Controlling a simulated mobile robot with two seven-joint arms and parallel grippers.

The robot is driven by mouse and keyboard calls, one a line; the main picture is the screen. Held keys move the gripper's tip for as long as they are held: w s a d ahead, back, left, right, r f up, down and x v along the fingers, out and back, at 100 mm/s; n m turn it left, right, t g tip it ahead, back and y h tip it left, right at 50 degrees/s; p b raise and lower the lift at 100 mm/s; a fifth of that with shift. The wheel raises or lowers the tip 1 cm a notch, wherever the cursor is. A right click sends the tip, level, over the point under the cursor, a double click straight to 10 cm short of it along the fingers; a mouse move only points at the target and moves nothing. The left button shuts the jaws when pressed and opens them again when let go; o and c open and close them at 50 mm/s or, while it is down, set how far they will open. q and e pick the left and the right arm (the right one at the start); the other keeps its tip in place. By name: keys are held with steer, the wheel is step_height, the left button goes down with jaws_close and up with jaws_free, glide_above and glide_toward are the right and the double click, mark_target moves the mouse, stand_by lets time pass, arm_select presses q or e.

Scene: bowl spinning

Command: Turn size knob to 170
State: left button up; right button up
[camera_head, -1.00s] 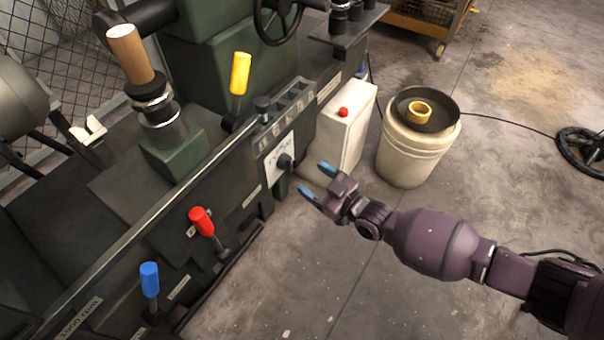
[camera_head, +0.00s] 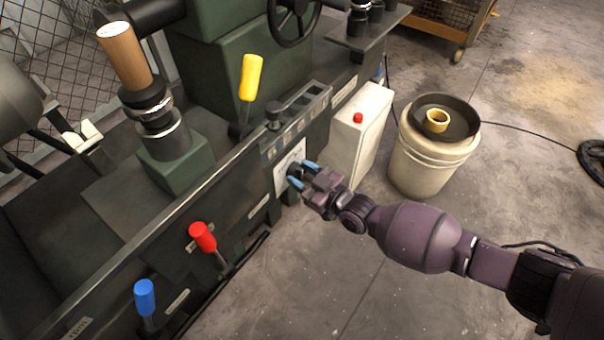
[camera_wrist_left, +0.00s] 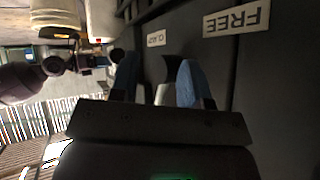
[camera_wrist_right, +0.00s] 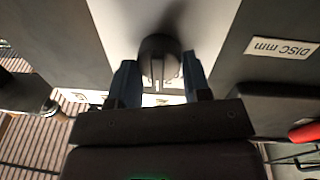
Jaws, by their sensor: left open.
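The size knob (camera_head: 293,170) is a small dark knob on a white dial plate (camera_head: 291,156) on the machine's front. My right gripper (camera_head: 302,174) is open at the knob, its blue fingertips one on each side. In the right wrist view the round black knob (camera_wrist_right: 159,48) sits between the open fingers (camera_wrist_right: 159,68), with narrow gaps beside it. The dial's numbers and the knob's setting cannot be read. My left gripper (camera_wrist_left: 158,78) is open, low along the machine's front in the left wrist view. It does not show in the head view.
A blue lever (camera_head: 145,298), a red lever (camera_head: 203,238) and a yellow lever (camera_head: 250,78) stick out of the machine. A white box with a red button (camera_head: 358,118) and a pale bucket (camera_head: 425,165) stand to the right. The floor in front is clear.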

steer(key=shift+c, duration=0.3)
steer(key=n, duration=0.4)
steer(key=shift+n+p, duration=0.3)
steer(key=n, duration=0.4)
steer(key=shift+f+y, duration=0.15)
steer(key=shift+y, duration=0.15)
steer(key=shift+n, duration=0.4)
steer(key=o, duration=0.9)
steer(key=shift+a, duration=0.1)
steer(key=shift+s, duration=0.1)
steer(key=shift+p+v, duration=1.05)
steer(key=shift+v, duration=4.35)
